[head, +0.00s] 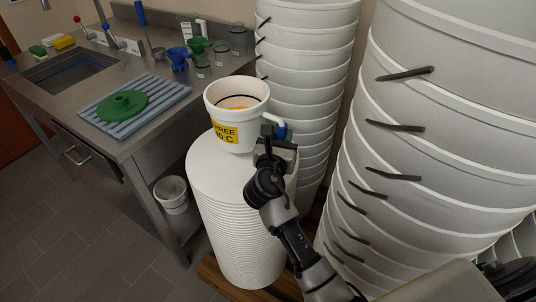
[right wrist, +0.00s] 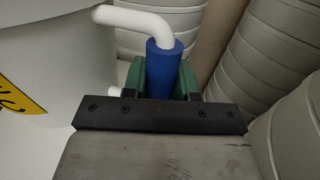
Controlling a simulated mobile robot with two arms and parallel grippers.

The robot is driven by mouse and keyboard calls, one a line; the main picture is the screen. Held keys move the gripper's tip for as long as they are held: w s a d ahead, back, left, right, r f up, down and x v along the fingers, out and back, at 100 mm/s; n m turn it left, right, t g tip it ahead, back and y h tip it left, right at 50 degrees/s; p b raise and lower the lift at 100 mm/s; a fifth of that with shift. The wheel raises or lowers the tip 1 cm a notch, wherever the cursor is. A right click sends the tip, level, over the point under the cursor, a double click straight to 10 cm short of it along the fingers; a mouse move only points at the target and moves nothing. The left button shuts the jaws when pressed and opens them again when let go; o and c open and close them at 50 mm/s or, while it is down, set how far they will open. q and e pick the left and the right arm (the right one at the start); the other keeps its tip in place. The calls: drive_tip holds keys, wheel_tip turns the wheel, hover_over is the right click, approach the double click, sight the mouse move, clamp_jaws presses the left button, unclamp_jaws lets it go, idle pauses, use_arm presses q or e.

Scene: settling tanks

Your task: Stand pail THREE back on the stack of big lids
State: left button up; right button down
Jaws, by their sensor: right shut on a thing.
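Pail THREE (head: 238,115) is a white pail with a yellow label (head: 224,132), something orange inside and a white side handle with a blue sleeve (right wrist: 163,68). It is upright over the far part of the top of the stack of big lids (head: 238,225), a tall white column. I cannot tell whether its base touches the top lid. My right gripper (head: 279,138) is shut on the blue sleeve at the pail's right side. In the right wrist view, green finger pads (right wrist: 160,80) clasp the sleeve, and the pail's wall (right wrist: 55,50) shows at left. My left gripper is not in view.
Tall stacks of white buckets (head: 305,85) stand close behind and at the right (head: 450,130). At left is a steel counter (head: 150,130) with a sink, a green lid (head: 122,104) on a blue rack and several jars. A small bucket (head: 172,194) sits below.

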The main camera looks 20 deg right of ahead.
wheel_tip(320, 180, down, 2)
drive_tip(key=shift+s+f, duration=0.1)
drive_tip(key=shift+f, duration=0.1)
wheel_tip(320, 180, down, 4)
drive_tip(key=shift+b, duration=0.45)
drive_tip(key=shift+f, duration=0.1)
drive_tip(key=c, duration=0.9)
unclamp_jaws()
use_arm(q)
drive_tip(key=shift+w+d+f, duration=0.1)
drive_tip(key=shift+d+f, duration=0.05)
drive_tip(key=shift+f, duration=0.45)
